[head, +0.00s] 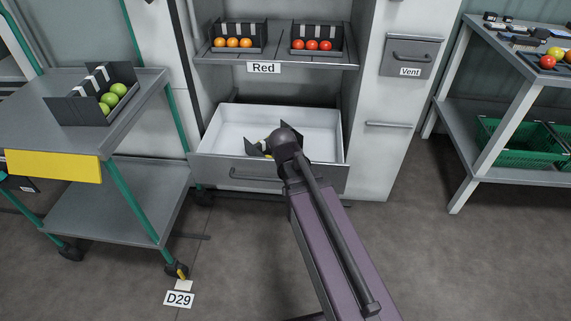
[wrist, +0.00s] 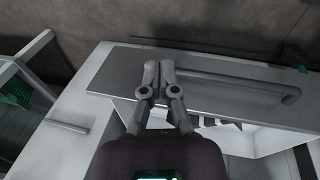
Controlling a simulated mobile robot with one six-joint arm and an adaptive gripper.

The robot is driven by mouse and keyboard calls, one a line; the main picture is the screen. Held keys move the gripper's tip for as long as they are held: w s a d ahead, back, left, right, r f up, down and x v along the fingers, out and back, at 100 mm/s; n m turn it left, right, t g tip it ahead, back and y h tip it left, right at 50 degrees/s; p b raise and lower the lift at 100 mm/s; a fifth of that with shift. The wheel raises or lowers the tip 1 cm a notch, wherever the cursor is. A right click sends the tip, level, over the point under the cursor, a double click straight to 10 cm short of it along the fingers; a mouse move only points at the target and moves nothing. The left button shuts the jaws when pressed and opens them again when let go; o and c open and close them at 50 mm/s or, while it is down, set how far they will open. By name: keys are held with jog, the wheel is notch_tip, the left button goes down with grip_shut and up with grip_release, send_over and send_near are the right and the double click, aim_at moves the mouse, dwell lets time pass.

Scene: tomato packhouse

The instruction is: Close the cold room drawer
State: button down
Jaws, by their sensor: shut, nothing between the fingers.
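The cold room drawer (head: 218,172) stands pulled out below the shelf, with a white inside and a grey front. Its bar handle (head: 262,177) runs along the front and also shows in the wrist view (wrist: 245,82). My gripper (wrist: 158,74) is shut and empty. In the wrist view its fingertips appear over the drawer front (wrist: 120,75), by one end of the handle; I cannot tell whether they touch it. In the head view my arm hides the fingers and part of the drawer. A dark tray (head: 253,148) with something yellow lies inside the drawer.
Above, a shelf labelled Red (head: 210,59) holds trays of orange and red tomatoes. A grey cart (head: 150,85) stands close on the left. A Vent panel (head: 410,58) is on the right. A table (head: 500,70) with green crates stands far right. Floor in front is clear.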

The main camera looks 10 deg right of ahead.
jog(key=s+n+y, duration=0.1)
jog(key=s, duration=0.1)
jog(key=s+n+y, duration=0.1)
jog(key=s+n, duration=0.1)
jog(key=s, duration=0.1)
jog(key=shift+s+r+y, duration=0.15)
jog(key=shift+y, duration=0.25)
jog(key=shift+a, duration=0.15)
